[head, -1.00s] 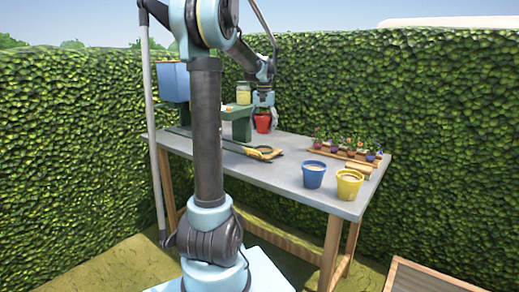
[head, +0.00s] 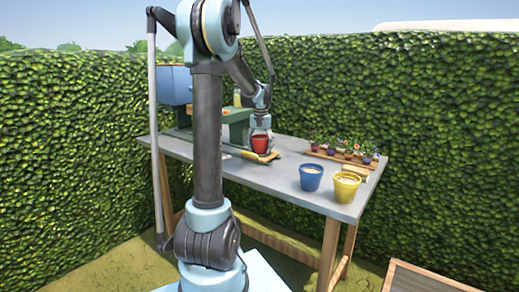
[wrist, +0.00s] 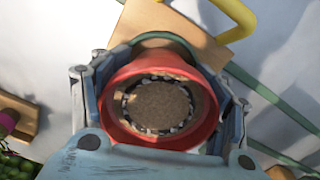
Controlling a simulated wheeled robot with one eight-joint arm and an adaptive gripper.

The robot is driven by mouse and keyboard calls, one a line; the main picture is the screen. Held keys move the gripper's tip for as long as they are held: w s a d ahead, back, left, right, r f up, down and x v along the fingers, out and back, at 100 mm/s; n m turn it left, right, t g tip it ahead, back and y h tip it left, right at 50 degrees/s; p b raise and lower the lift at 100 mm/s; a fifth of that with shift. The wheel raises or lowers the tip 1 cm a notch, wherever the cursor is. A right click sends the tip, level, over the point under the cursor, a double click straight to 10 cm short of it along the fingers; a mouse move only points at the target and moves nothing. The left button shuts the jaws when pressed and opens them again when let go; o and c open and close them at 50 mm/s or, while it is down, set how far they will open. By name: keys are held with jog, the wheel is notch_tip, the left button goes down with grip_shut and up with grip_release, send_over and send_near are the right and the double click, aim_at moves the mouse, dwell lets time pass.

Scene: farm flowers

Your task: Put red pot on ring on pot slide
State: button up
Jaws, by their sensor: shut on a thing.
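The red pot (head: 260,141), filled with brown soil, is upright in my gripper (head: 260,146). In the wrist view, the jaws of my gripper (wrist: 160,105) close on the red pot (wrist: 118,118) from both sides. The pot slide is a tan wooden board (head: 266,157) with a yellow handle (wrist: 240,14). Its dark green ring (wrist: 172,37) shows as an arc past the pot's upper rim in the wrist view. The pot is over or at the ring and hides most of it. I cannot tell whether it rests in it.
A blue pot (head: 311,177) and a yellow pot (head: 346,187) stand at the grey table's (head: 285,195) front right. A wooden tray of small flowers (head: 342,155) is behind them. A green stand (head: 238,125) and a blue bin (head: 174,85) are at the back left.

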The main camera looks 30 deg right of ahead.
jog(key=o, duration=1.3)
jog(key=shift+r, duration=0.1)
notch_tip(320, 180, up, 12)
jog(key=s+a+f+n, duration=0.2)
jog(key=a, duration=0.7)
jog(key=s+a+f+n+t, duration=0.1)
jog(key=s+a+f, duration=0.15)
jog(key=a, duration=0.55)
jog(key=s+a+f+n, duration=0.1)
jog(key=s+a+n, duration=0.15)
jog(key=a, duration=0.65)
jog(key=s+a+f+n+t, duration=0.1)
jog(key=s+a+f+n, duration=0.3)
jog(key=s+a+f, duration=1)
notch_tip(320, 180, down, 3)
jog(key=shift+s+a+r, duration=0.15)
jog(key=shift+s, duration=0.85)
